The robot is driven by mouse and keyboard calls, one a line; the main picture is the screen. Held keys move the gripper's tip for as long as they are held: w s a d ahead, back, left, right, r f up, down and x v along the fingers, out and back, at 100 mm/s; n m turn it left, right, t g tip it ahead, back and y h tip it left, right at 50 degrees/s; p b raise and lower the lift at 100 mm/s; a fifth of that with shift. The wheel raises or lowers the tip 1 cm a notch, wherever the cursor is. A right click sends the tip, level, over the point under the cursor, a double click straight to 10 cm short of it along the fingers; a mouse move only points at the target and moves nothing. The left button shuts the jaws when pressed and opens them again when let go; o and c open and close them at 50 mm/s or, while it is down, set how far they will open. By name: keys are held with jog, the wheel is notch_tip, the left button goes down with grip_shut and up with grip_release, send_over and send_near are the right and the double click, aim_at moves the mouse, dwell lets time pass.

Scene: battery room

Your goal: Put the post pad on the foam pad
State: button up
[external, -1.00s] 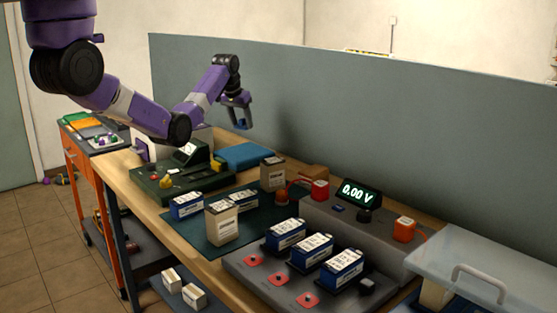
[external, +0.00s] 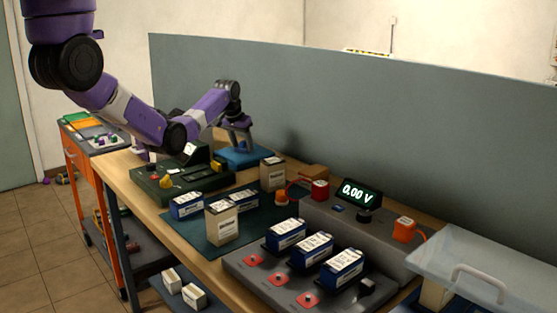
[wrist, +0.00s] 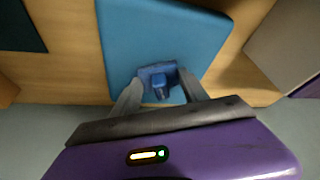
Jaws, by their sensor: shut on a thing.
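The foam pad (external: 262,157) is a flat bright blue slab lying on the bench near the grey partition. It also fills the upper middle of the wrist view (wrist: 125,45). My gripper (external: 242,148) is low over the foam pad. In the wrist view my gripper (wrist: 157,85) is shut on a small darker blue piece, the post pad (wrist: 160,84), with a raised knob. The post pad is over the foam pad's near part; I cannot tell whether it touches the surface. In the external view the fingers partly hide it.
A dark green tester (external: 172,183) stands in front of the foam pad. A beige battery (external: 272,174) stands to the right. Blue batteries (external: 187,205) sit on a dark green mat (external: 200,238). The grey partition (external: 330,120) rises behind the bench.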

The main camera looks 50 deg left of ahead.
jog(key=shift+f, duration=0.15)
jog(key=o, duration=1.3)
jog(key=shift+r, duration=0.45)
jog(key=v, duration=1.1)
jog(key=shift+s+r+b, duration=0.2)
jog(key=shift+s+b, duration=0.05)
jog(key=shift+b, duration=0.1)
